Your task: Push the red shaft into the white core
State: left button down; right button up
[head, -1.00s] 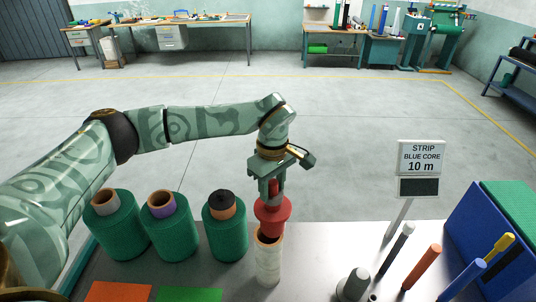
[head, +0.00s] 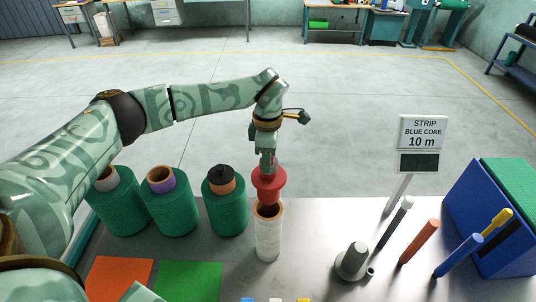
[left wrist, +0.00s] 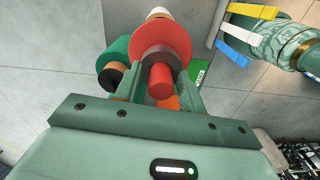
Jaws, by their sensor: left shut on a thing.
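My left gripper (head: 268,162) points down and is shut on the red shaft (head: 269,184), which has a wide red flange. In the left wrist view the shaft's round red end (left wrist: 160,82) sits between the gripper's two fingers. The white core (head: 268,238) stands upright on the table, directly below the shaft in the head view. Its brown open mouth shows just under the flange. The shaft's lower end is at or near the far rim; I cannot tell whether it touches or enters. My right gripper is not in view.
Several green rolls (head: 228,208) stand to the left of the core. Orange (head: 119,277) and green (head: 188,281) sheets lie in front of them. A grey peg (head: 352,262), coloured rods (head: 420,241), a sign (head: 422,132) and a blue box (head: 490,225) are to the right.

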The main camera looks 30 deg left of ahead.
aim_at(269, 177)
pick_arm(q)
jog(key=shift+f, duration=0.1)
dwell(0.3)
jog(key=shift+f+b, duration=0.9)
jog(key=shift+f, duration=2)
jog(key=shift+f, duration=0.2)
